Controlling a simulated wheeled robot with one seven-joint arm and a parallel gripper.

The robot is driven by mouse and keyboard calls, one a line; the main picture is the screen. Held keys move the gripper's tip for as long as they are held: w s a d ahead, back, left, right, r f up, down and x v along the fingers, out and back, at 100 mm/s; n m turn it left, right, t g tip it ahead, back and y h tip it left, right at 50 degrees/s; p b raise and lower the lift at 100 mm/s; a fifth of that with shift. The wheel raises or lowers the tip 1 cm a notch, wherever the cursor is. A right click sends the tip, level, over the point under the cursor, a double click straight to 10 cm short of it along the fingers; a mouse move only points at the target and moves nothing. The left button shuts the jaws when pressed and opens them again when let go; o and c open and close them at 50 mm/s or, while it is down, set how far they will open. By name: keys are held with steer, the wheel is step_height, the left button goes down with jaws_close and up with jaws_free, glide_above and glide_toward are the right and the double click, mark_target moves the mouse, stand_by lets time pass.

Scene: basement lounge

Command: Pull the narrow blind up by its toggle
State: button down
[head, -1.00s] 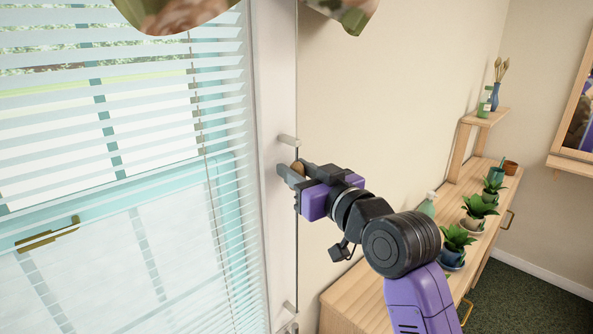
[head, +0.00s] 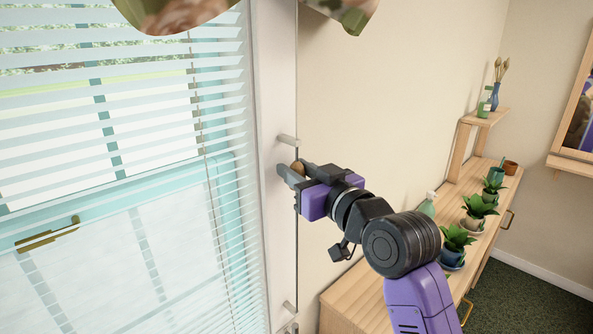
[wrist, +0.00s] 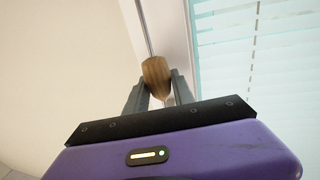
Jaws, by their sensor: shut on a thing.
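The toggle (head: 297,168) is a small brown wooden knob on a thin cord beside the window frame. In the wrist view the toggle (wrist: 156,76) sits between the two grey fingers, with the cord (wrist: 146,28) running up from it. My gripper (head: 291,170) is shut on the toggle; it also shows in the wrist view (wrist: 158,88). The white slatted blind (head: 130,105) hangs over the window at the left, its slats spread down most of the pane. Its top is out of view, and I cannot tell whether it is the narrow one.
A wooden sideboard (head: 345,296) with several potted plants (head: 457,240) stands along the wall at the right. Patterned fabric (head: 175,12) hangs at the top.

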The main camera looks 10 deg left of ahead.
steer(key=shift+f, duration=0.1)
step_height(320, 180, down, 36)
steer(key=b, duration=2.6)
steer(key=shift+r+b, duration=0.2)
steer(key=shift+b, duration=0.1)
steer(key=shift+f, duration=0.1)
steer(key=c, duration=1.3)
jaws_free()
steer(key=shift+o, duration=1.2)
steer(key=shift+r, duration=0.2)
